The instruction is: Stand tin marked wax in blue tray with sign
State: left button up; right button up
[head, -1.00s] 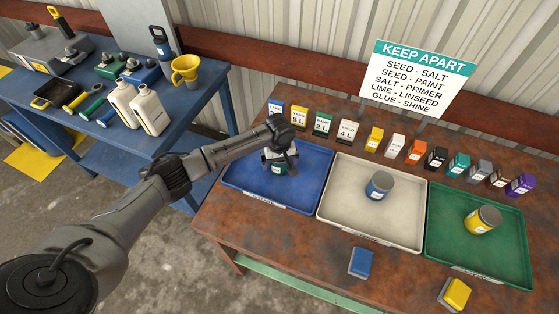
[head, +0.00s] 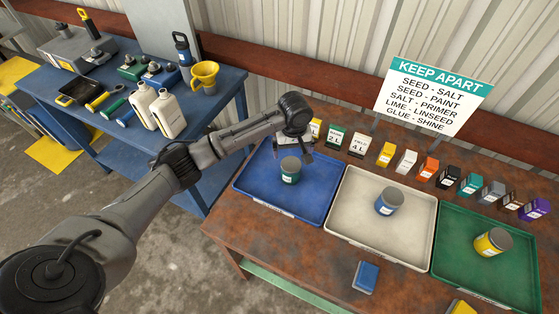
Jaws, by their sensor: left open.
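A dark green tin with a grey lid (head: 290,170) stands upright in the blue tray (head: 262,197); the writing on its label is too small to read. My left gripper (head: 294,148) is open and empty, just above and behind this tin and apart from it. A blue tin (head: 389,201) stands in the white tray (head: 372,238). The sign (head: 433,95) behind the trays reads KEEP APART and lists pairs: seed-salt, seed-paint, salt-primer, lime-linseed, glue-shine. My right gripper is not in view.
A row of small coloured boxes (head: 428,168) stands along the back of the rusty table (head: 318,258). A blue block (head: 365,277) and a yellow block (head: 461,308) lie near the front edge.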

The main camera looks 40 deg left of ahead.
pick_arm(q)
jog(key=shift+r, duration=0.2)
